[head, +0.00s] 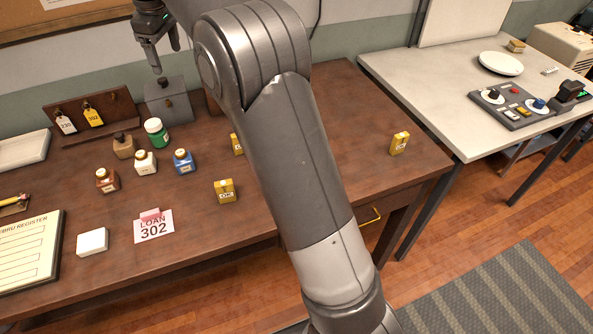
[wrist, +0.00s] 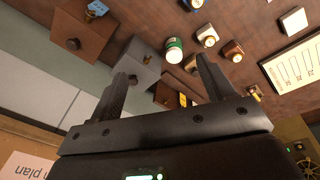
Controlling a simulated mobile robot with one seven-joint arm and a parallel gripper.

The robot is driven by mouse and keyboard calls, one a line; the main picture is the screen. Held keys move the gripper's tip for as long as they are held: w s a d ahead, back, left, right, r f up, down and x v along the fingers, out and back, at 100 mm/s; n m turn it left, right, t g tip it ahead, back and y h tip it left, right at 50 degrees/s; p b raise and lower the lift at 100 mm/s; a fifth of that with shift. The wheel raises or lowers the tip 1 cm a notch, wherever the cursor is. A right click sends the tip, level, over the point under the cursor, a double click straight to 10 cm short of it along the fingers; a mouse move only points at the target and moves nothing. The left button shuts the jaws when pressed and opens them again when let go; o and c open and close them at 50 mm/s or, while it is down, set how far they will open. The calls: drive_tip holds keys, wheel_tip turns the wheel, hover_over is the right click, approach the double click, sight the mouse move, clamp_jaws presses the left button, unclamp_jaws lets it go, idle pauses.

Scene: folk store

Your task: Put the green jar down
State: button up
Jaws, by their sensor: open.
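The green jar (head: 156,134) with a white lid stands upright on the brown desk (head: 330,160), behind the small bottles. It also shows in the wrist view (wrist: 174,53), beyond and between the fingers, with nothing gripping it. My gripper (head: 155,62) is open and empty, raised above the back edge of the desk near a grey box. In the wrist view both fingers (wrist: 166,68) are spread apart, clear of the jar.
The grey box (head: 169,103) stands right behind the jar. A brown bottle (head: 123,147), a white-labelled bottle (head: 145,162) and a blue bottle (head: 184,162) stand close in front. Yellow boxes (head: 225,191) are further right. My arm hides part of the desk.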

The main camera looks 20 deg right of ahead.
drive_tip(key=s+d+r+m+t, duration=0.1)
drive_tip(key=s+d+r+m, duration=0.3)
drive_tip(key=s, duration=0.6)
drive_tip(key=s+d+m+t, duration=0.1)
drive_tip(key=s+d, duration=0.6)
drive_tip(key=s, duration=0.2)
drive_tip(key=s+d+f+m, duration=0.1)
drive_tip(key=s+f+m, duration=0.1)
drive_tip(key=s, duration=0.5)
drive_tip(key=s+d+f+m+t, duration=0.1)
drive_tip(key=s+d+f+m, duration=0.1)
drive_tip(key=s+f, duration=0.3)
drive_tip(key=s+d+f+m, duration=0.2)
drive_tip(key=s+f, duration=0.2)
drive_tip(key=s, duration=0.5)
drive_tip(key=shift+s+d+t, duration=0.2)
drive_tip(key=shift+d+t, duration=0.05)
drive_tip(key=shift+t, duration=0.15)
